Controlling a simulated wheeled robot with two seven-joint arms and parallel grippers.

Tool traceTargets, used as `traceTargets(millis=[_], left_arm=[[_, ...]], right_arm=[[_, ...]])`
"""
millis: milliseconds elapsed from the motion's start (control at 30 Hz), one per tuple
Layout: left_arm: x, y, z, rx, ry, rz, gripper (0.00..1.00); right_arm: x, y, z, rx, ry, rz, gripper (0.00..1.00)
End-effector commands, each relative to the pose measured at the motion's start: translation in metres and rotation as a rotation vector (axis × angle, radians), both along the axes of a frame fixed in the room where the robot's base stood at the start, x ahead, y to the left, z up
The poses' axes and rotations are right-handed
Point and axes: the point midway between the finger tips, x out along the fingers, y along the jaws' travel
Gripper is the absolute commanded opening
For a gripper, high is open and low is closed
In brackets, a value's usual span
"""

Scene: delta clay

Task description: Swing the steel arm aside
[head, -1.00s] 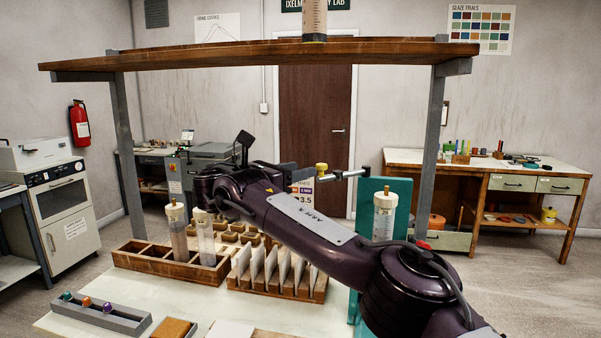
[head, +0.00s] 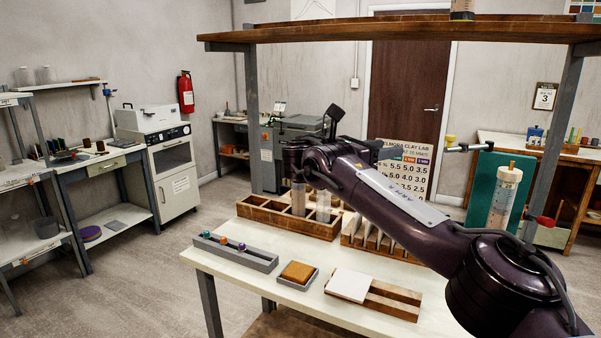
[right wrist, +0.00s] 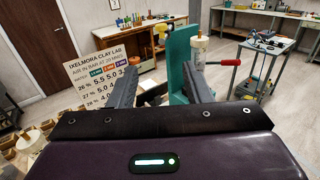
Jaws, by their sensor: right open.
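The steel arm (head: 470,148) is a thin metal bar with a yellow knob (head: 449,141) at its left end. It reaches out leftward from the top of a teal upright panel (head: 483,190). The yellow knob also shows in the right wrist view (right wrist: 161,31). A clear cylinder with a cream cap (head: 503,197) stands at the panel, with a red-tipped handle (head: 545,221) low on its right. My right gripper (right wrist: 160,74) is open and empty, its fingers apart, below and short of the knob. In the head view my purple arm largely hides it. My left gripper is out of view.
A wooden shelf (head: 330,39) spans above the table. On the table (head: 235,277) are a compartment box (head: 270,218) with clear tubes, a slotted wooden rack (head: 360,240), a grey tray with coloured knobs (head: 215,246) and a white tile (head: 349,284). A printed chart (head: 412,172) stands behind.

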Motion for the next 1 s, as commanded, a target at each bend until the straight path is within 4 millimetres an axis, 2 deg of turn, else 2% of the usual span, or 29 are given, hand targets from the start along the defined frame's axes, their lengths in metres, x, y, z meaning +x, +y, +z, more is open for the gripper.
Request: traceTargets(millis=[33, 133, 367, 567, 667, 767, 800, 900, 1000], left_arm=[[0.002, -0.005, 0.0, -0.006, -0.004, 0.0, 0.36], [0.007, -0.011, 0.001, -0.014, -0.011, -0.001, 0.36], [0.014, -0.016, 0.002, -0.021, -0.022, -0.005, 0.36], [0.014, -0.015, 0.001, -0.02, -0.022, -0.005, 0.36], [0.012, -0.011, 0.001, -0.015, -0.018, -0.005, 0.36], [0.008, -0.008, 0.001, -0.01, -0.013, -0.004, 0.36], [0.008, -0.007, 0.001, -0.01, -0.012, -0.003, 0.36], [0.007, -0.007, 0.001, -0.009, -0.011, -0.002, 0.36], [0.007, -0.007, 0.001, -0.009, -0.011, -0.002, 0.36]], right_arm=[[0.001, 0.006, -0.011, 0.012, 0.008, 0.016, 0.45], [0.002, 0.013, -0.026, 0.034, 0.014, 0.039, 0.45], [0.002, 0.034, -0.072, 0.114, 0.03, 0.101, 0.45], [-0.006, 0.064, -0.134, 0.239, 0.052, 0.175, 0.45], [-0.016, 0.084, -0.176, 0.342, 0.064, 0.216, 0.45], [-0.037, 0.111, -0.231, 0.499, 0.081, 0.254, 0.45], [-0.05, 0.123, -0.256, 0.584, 0.086, 0.265, 0.45], [-0.086, 0.149, -0.308, 0.815, 0.084, 0.258, 0.45], [-0.123, 0.166, -0.347, 1.043, 0.064, 0.202, 0.45]])
